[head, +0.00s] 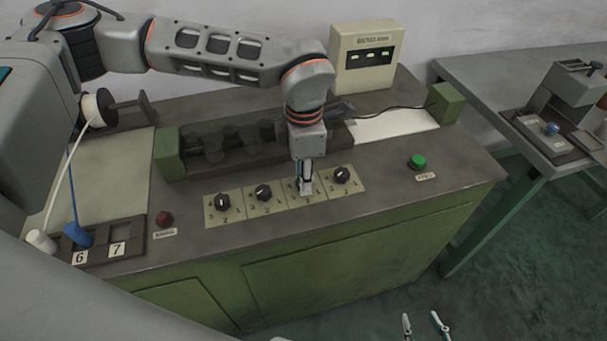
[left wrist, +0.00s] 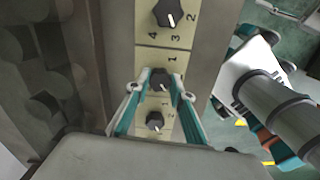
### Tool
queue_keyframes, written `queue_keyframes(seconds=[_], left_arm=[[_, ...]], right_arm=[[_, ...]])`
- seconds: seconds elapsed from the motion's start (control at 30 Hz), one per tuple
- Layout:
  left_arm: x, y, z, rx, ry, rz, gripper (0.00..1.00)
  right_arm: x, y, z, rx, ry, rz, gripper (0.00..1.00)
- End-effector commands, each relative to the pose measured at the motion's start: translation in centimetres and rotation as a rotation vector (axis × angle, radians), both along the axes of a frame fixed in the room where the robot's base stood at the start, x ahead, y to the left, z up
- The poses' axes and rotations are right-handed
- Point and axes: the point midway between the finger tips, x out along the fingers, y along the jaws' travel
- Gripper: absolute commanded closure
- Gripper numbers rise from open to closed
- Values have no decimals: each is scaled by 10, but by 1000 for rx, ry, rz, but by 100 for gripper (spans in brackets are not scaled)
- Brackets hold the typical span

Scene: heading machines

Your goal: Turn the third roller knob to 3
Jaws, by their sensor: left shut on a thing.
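A row of black roller knobs sits on beige plates along the front of the green machine. My left gripper (head: 305,190) points down over the third knob from the left and is shut on it, largely hiding it in the head view. In the left wrist view the third knob (left wrist: 161,79) is between my left fingertips; its setting is hard to read. The first knob (head: 222,202), second knob (head: 263,192) and fourth knob (head: 341,174) are uncovered. My right gripper (head: 424,324) is open and empty, low in front of the machine.
A green button (head: 417,161) is right of the knobs, and a red lamp (head: 165,218) is left. Behind the knobs are dark rollers (head: 215,140) and a beige box (head: 366,57). A side table (head: 500,80) stands right. Blue and white plugs are at the left.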

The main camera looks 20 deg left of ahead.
Motion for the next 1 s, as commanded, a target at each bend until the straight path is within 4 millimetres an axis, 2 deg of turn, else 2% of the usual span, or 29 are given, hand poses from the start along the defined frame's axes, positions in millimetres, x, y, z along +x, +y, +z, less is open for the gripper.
queue_keyframes(seconds=[0.3,0.87,0.9,0.97,1.0], left_arm=[[1,-1,2,-2,-4,-130,99],[1,-1,2,-3,-5,-160,99],[1,-1,2,-3,-5,-160,72],[1,-1,2,-3,-5,-160,61],[1,-1,1,-2,-4,-159,61]], right_arm=[[4,0,9,1,-11,-1,60],[3,0,8,0,-8,-1,60],[2,0,7,0,-7,-1,60],[2,0,7,-1,-6,-1,60],[2,0,6,-1,-6,-1,60]])
